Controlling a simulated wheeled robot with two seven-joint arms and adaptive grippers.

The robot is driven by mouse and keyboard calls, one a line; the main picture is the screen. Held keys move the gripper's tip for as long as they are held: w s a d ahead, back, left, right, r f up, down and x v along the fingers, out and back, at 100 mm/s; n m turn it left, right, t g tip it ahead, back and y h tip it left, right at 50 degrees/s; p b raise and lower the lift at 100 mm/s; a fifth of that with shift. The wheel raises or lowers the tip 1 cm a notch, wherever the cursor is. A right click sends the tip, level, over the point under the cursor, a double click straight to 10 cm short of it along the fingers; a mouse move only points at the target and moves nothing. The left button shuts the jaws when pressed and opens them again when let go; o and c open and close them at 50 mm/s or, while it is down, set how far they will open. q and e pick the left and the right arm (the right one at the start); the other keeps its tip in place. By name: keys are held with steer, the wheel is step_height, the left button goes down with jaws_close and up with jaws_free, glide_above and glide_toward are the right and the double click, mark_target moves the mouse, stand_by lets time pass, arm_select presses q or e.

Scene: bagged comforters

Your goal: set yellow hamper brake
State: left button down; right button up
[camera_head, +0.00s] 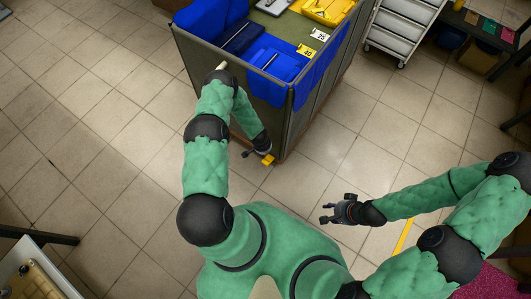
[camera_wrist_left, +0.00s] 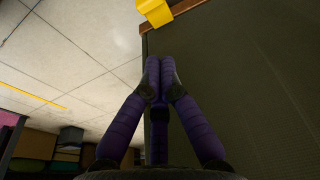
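The yellow brake pedal (camera_head: 268,160) sits low at the near bottom corner of the hamper (camera_head: 232,100), close to the floor. A yellow piece (camera_wrist_left: 155,12) shows at the top of the left wrist view, beside the brown bottom edge of the hamper's dark wall (camera_wrist_left: 245,90). My left gripper (camera_head: 250,154) is down by that corner, beside the pedal. In the left wrist view its purple fingers (camera_wrist_left: 160,66) are together with nothing seen between them. Their tips are apart from the yellow piece. My right gripper (camera_head: 325,213) is open and empty over the floor.
The hamper holds blue bags (camera_head: 275,65) and yellow items (camera_head: 325,10). A white drawer cart (camera_head: 400,30) stands behind it to the right. A dark shelf (camera_head: 480,40) is at far right. Tiled floor (camera_head: 110,130) is clear to the left.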

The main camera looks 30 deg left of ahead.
arm_select(q)
steer(key=b, duration=0.5)
glide_toward(266, 160)
steer(key=f, duration=0.1)
steer(key=w+f, duration=0.1)
steer(key=f, duration=0.3)
steer(key=shift+w+d, duration=0.1)
steer(key=shift+w, duration=0.25)
steer(key=shift+s+f, duration=0.2)
steer(key=shift+f, duration=0.45)
